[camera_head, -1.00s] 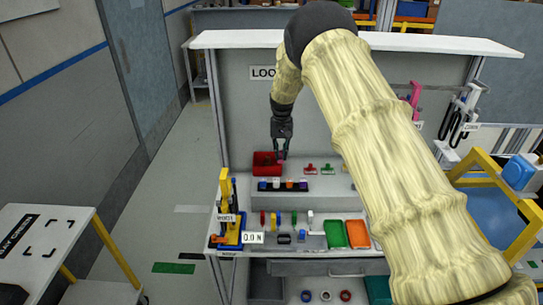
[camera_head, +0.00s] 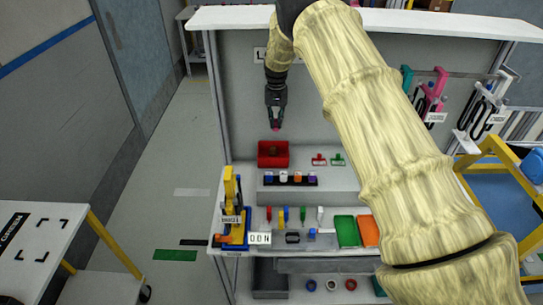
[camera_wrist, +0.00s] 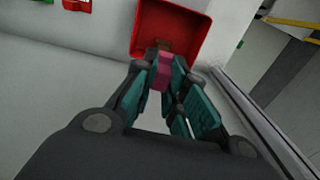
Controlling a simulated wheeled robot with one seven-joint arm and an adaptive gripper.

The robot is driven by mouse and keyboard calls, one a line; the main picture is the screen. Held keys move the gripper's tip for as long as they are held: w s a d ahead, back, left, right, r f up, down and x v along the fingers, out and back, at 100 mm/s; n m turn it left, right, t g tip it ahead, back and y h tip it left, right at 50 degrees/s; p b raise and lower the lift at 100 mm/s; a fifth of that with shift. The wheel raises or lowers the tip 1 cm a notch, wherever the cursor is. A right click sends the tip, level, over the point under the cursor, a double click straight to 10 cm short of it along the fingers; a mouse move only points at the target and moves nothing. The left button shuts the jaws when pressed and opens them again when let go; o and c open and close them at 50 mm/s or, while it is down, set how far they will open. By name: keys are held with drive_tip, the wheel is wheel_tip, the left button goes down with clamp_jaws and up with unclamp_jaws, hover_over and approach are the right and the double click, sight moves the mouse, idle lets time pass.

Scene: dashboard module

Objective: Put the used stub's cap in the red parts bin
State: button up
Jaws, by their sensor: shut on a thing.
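My gripper (camera_head: 275,127) is above the red parts bin (camera_head: 272,161), apart from it. It is shut on a small pink piece, which looks like the cap; in the wrist view this pink cap (camera_wrist: 160,77) sits between the teal fingertips, in front of the bin opening. The red bin (camera_wrist: 196,17) shows behind the fingertips there. A small brown shape (camera_wrist: 163,46) appears beyond the pink piece, against the bin; I cannot tell whether it lies inside. A dark rack with several coloured pieces (camera_head: 290,180) stands on the shelf below the bin.
Red and green T-shaped parts (camera_head: 319,160) are right of the bin. A yellow and blue press-like fixture (camera_head: 231,210) stands at the bench's left. Green (camera_head: 346,231) and orange trays lie at the front. My arm hides part of the bench's right side.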

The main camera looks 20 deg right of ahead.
drive_tip(key=shift+s+d+f, duration=0.2)
drive_tip(key=shift+f, duration=0.5)
drive_tip(key=shift+w+a+f+b, duration=0.1)
drive_tip(key=shift+f+b, duration=0.75)
drive_tip(key=shift+f, duration=1.05)
drive_tip(key=o, duration=0.8)
drive_tip(key=shift+r, duration=0.1)
